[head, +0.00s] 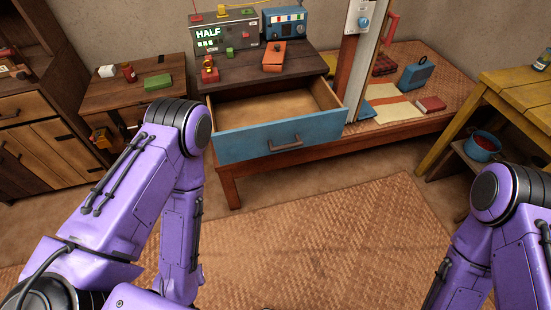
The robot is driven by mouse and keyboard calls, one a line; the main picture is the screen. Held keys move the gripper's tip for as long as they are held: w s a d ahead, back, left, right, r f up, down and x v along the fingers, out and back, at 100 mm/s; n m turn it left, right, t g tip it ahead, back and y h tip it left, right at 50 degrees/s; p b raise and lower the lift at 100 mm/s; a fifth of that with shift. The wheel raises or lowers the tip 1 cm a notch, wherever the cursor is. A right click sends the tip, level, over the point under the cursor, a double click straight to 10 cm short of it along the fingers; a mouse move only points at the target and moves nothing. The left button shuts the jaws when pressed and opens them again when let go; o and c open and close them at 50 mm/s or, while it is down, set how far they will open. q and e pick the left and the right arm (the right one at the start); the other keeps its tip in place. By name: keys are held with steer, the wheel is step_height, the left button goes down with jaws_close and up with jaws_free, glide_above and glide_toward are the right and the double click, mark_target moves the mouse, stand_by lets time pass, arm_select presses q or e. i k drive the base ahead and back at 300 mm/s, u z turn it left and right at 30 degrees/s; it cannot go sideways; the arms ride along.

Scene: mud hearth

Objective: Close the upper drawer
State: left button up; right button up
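The upper drawer (233,150) has a blue front and a dark bar handle (285,144). It is pulled well out from under the dark wooden tabletop (240,76), and its pale wooden inside looks empty. My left arm (180,140) rises on the left and bends down at a joint just left of the drawer front. My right arm (505,195) is at the lower right, well away from the drawer. Both grippers are out of view, hidden or below the picture edge.
A small wooden table (130,90) is on the left, a yellow table (520,95) on the right. The woven floor mat (340,240) before the drawer is clear.

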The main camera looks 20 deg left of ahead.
mark_target(272, 110)
steer(key=z, duration=0.05)
steer(key=k, duration=0.7)
steer(key=u, duration=0.7)
steer(key=i, duration=1.5)
steer(key=z, duration=0.6)
